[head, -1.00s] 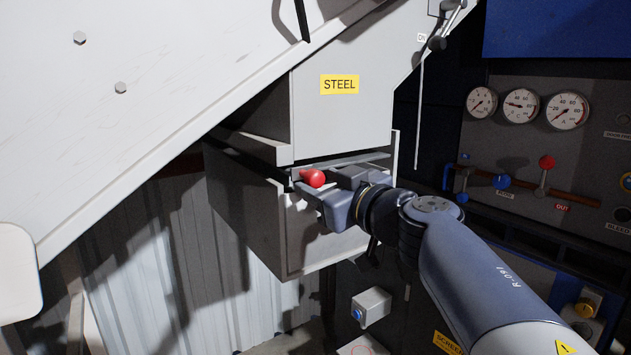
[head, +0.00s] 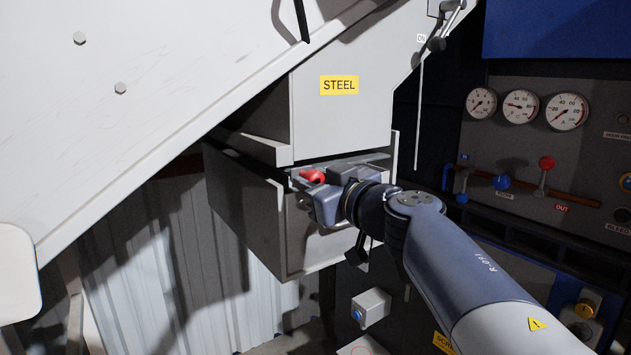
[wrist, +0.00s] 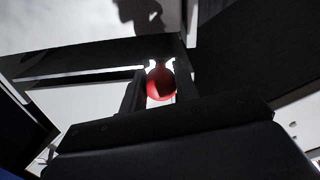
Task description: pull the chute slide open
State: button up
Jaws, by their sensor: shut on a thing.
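The chute (head: 345,110) is a pale grey metal box with a yellow STEEL label. Its slide (head: 375,158) shows as a thin grey plate at the seam between the upper and lower parts of the chute. A red knob (head: 312,175) is at the front of the slide. My gripper (head: 318,184) is at the knob and shut on it, hiding part of it. In the wrist view the red knob (wrist: 161,84) sits between the two dark fingers. How far the slide is out is hard to tell.
A large white sloped panel (head: 130,110) fills the left. A control panel with gauges (head: 521,106), a blue lever knob (head: 501,183) and a red one (head: 546,163) stands at the right. A small box with a blue button (head: 371,307) is below my arm.

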grip_shut()
jog(key=shift+s+a+r+p, duration=0.15)
jog(key=shift+s+a+p, duration=0.15)
jog(key=shift+a, duration=0.1)
jog(key=s+a+b, duration=0.1)
jog(key=s+a, duration=0.5)
jog(key=a, duration=0.3)
jog(key=s+a+b, duration=0.2)
jog(key=s+a, duration=0.5)
jog(key=a, duration=0.3)
jog(key=shift+a, duration=0.15)
jog(key=o, duration=0.7)
grip_release()
jog(key=shift+s+a, duration=0.1)
jog(key=shift+a, duration=0.1)
jog(key=shift+c, duration=0.2)
jog(key=shift+o, duration=0.8)
jog(key=shift+d, duration=0.1)
jog(key=shift+b, duration=0.3)
